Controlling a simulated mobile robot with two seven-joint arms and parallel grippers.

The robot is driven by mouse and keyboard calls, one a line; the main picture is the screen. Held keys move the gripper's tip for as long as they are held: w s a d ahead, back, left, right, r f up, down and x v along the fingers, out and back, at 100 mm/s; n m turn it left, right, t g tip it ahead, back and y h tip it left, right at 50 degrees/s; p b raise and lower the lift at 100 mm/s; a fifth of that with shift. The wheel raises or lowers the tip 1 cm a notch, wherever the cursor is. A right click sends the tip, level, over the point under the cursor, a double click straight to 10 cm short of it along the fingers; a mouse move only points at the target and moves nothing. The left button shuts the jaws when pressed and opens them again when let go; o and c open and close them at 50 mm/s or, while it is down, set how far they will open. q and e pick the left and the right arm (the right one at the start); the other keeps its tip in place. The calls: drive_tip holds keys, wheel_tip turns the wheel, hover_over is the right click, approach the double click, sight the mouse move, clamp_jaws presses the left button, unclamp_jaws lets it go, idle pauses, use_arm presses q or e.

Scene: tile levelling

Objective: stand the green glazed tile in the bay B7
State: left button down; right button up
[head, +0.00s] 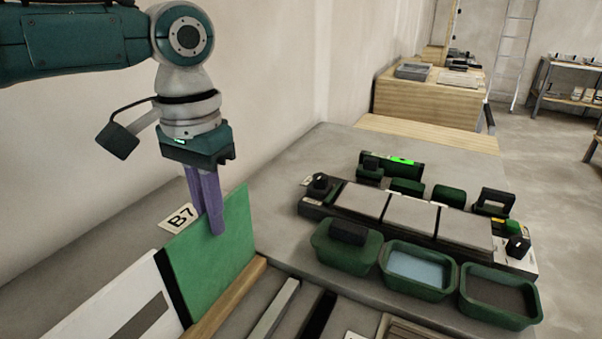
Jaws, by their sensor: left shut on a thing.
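The green glazed tile (208,262) stands near upright on edge, its lower side along a wooden rail (228,302). My left gripper (210,218) is shut on the tile's upper edge from above, with purple fingers; the near finger lies across its front face. The B7 label (181,219) lies just behind the tile, near its top edge. The bay floor under the tile is hidden, so I cannot tell whether it is fully seated. My right gripper is not in view.
A white panel with a grey stripe (108,313) stands left of the tile. Right on the bench are a dark rail with pale tiles (409,214) and green tubs, one with water (417,268). The wall rises close behind. Bare bench top (290,180) lies between.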

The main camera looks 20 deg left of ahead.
use_arm(q)
drive_tip(key=shift+a, duration=0.15)
drive_tip(key=c, duration=0.9)
unclamp_jaws()
wheel_tip(320, 180, up, 6)
drive_tip(key=p, duration=0.8)
